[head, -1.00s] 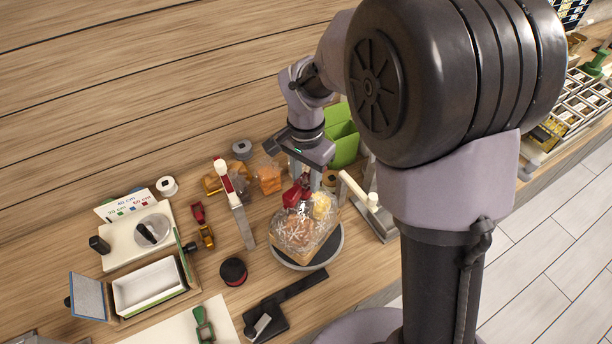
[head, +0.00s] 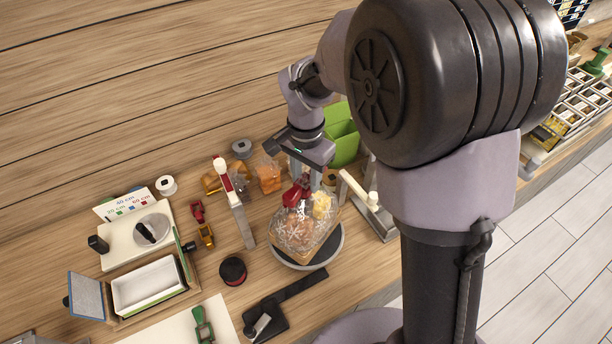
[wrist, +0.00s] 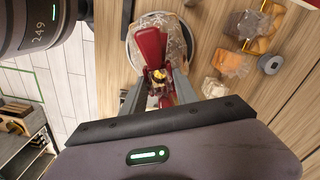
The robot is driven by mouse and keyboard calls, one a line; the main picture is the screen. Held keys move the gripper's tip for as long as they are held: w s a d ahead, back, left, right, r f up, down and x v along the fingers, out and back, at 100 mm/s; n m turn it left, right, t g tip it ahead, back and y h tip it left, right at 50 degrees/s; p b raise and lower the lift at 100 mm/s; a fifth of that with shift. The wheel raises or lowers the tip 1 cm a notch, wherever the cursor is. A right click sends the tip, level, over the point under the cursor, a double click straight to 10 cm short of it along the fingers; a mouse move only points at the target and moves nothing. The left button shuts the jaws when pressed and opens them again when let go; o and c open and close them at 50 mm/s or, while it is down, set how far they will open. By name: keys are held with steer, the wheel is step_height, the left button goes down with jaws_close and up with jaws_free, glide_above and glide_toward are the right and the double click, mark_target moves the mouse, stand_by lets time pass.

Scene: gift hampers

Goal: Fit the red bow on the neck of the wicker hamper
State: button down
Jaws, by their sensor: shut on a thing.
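The wicker hamper (head: 290,254) is wrapped in clear film with white snowflake marks and stands on a round grey turntable (head: 337,247). My gripper (head: 304,182) is right above the hamper's gathered top, fingers pointing down. It is shut on the red bow (head: 294,193), which sits at or just above the top of the wrap. In the wrist view the red bow (wrist: 151,47) lies between the two fingers (wrist: 160,92), with the wrapped hamper (wrist: 178,40) beneath it. The neck is largely hidden by bow and fingers, so I cannot tell whether the bow touches it.
A green box (head: 342,137) stands behind the gripper. A white-handled metal tool (head: 372,205) is close on the right.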

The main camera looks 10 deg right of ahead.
steer(key=shift+f+b, duration=1.5)
steer(key=shift+b, duration=0.05)
stand_by(2.8)
steer(key=c, duration=0.9)
jaws_free()
steer(key=shift+o, duration=0.2)
steer(key=shift+r, duration=0.1)
step_height(320, 180, up, 7)
steer(key=p, duration=0.5)
